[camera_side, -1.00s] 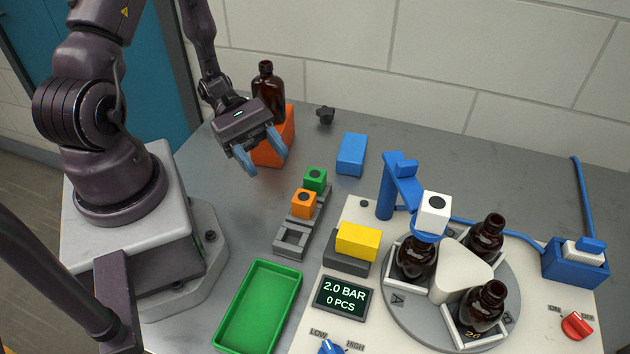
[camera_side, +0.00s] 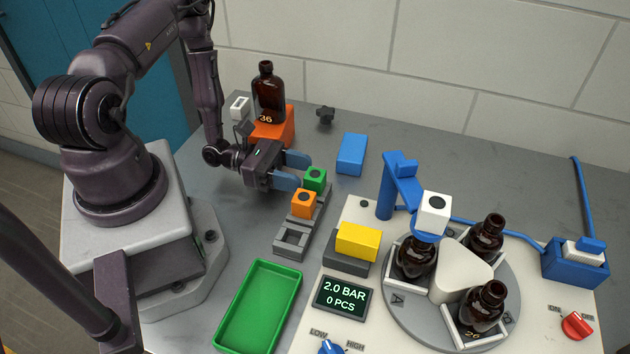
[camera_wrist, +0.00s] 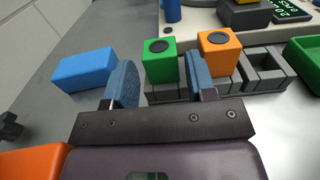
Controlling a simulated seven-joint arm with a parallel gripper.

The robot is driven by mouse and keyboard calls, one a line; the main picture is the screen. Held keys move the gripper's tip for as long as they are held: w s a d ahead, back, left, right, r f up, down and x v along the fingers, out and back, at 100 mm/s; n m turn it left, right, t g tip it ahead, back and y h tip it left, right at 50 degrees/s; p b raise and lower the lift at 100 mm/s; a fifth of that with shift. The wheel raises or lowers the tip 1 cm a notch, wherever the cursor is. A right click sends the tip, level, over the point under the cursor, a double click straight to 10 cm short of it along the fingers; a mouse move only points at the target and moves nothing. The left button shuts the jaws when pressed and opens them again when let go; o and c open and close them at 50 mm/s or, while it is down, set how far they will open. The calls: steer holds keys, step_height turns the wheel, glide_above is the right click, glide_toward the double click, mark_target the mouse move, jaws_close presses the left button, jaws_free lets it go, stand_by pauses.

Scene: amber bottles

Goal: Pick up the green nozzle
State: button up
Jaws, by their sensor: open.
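The green nozzle (camera_side: 315,179) is a small green cube with a dark round hole on top. It sits in the far slot of a grey holder (camera_side: 291,239). In the wrist view the green nozzle (camera_wrist: 159,61) stands ahead of my gripper, between the lines of the two fingers and nearer the right one. My gripper (camera_side: 297,170) is open and empty, low and level, with its blue fingers pointing at the green nozzle. Whether the fingertips reach beside it is hard to tell. An orange nozzle (camera_side: 304,203) sits in the adjacent slot, close to the right finger in the wrist view.
A blue block (camera_side: 351,153) lies beyond the holder. A brown bottle (camera_side: 268,95) stands on an orange block (camera_side: 273,133) behind my gripper. A yellow block (camera_side: 358,240), a green tray (camera_side: 259,306) and a bottle turntable (camera_side: 402,325) are nearer the front.

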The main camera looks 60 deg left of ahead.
mark_target(306, 175)
steer(key=shift+x, duration=2.5)
steer(key=c, duration=0.7)
